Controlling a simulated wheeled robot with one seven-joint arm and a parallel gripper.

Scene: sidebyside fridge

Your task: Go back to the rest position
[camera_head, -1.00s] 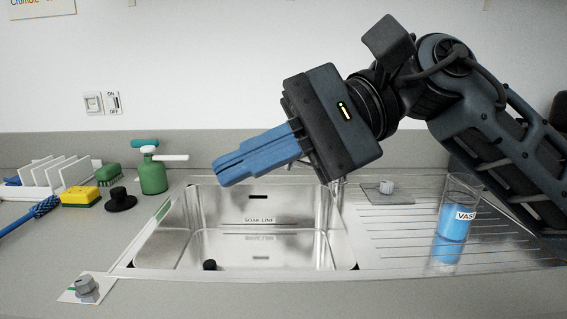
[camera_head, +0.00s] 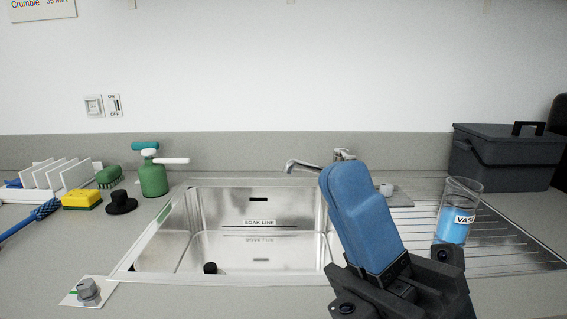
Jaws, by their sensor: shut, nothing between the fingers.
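My gripper (camera_head: 343,172) is in front of the right part of the sink, its blue fingers pointing up and slightly left. The fingers are together with nothing between them. Its dark body (camera_head: 400,290) is at the bottom edge of the picture. The gripper covers the sink's right front corner and part of the drainboard. The rest of my arm is out of the picture.
A steel sink (camera_head: 160,230) is in the counter. A glass of blue liquid (camera_head: 455,228) stands on the ribbed drainboard (camera_head: 510,250), right of my gripper. A faucet (camera_head: 318,165), dark box (camera_head: 505,160), green bottle (camera_head: 153,178), yellow sponge (camera_head: 82,200) and rack (camera_head: 60,178) stand around.

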